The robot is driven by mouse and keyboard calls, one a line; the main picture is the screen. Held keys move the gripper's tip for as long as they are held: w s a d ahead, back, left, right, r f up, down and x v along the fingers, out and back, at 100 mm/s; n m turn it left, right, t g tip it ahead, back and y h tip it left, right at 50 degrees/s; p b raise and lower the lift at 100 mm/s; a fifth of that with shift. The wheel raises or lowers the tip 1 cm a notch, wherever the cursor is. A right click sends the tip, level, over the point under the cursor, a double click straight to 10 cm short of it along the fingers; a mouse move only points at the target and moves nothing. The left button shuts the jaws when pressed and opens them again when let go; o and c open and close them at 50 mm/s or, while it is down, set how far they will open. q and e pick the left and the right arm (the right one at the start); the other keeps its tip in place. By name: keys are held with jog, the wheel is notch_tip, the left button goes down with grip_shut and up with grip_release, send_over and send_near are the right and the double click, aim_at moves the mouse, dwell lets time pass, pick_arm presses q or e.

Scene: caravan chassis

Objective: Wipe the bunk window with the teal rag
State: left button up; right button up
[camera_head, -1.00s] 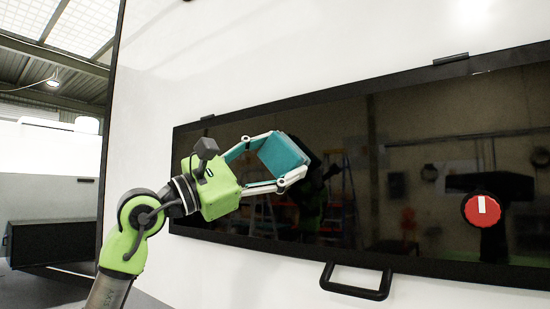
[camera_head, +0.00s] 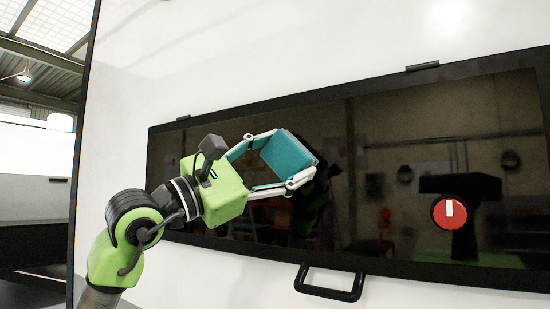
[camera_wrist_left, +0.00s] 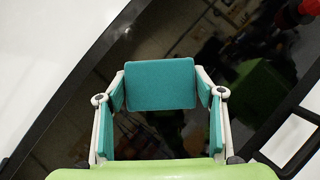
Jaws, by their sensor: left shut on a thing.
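The bunk window (camera_head: 400,175) is a long, dark, glossy pane in a black frame on a white wall. It also shows in the left wrist view (camera_wrist_left: 175,35). My left gripper (camera_head: 290,160) is in front of its left part, with its fingers spread around the teal rag and shut on it. The teal rag (camera_head: 286,153) is a flat block between the fingertips, and it shows face-on in the left wrist view (camera_wrist_left: 160,84). I cannot tell whether the rag touches the glass. My right gripper is not in view.
A round red knob (camera_head: 450,213) sits in front of the window's right part. A black handle (camera_head: 330,281) sticks out below the frame, and a small black latch (camera_head: 422,66) sits above it. The glass right of the rag is clear up to the knob.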

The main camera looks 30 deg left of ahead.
pick_arm(q)
jog(key=shift+s+d, duration=0.15)
jog(key=shift+d, duration=1.5)
jog(key=shift+s+d, duration=0.1)
jog(key=shift+d, duration=1.65)
jog(key=shift+f+b, duration=0.1)
jog(key=shift+b, duration=0.3)
jog(key=shift+w+a+b, duration=0.15)
jog(key=shift+a+b, duration=0.05)
jog(key=shift+a, duration=1.2)
jog(key=shift+w+a+b, duration=0.15)
jog(key=shift+a+b, duration=0.05)
jog(key=shift+a, duration=1.15)
jog(key=shift+w+a, duration=0.15)
jog(key=shift+a, duration=2)
jog(key=shift+w+a, duration=0.15)
jog(key=shift+a, duration=2)
jog(key=shift+s+d, duration=0.1)
jog(key=shift+s+a+b, duration=0.2)
jog(key=shift+s+b, duration=0.55)
jog(key=shift+s, duration=2.1)
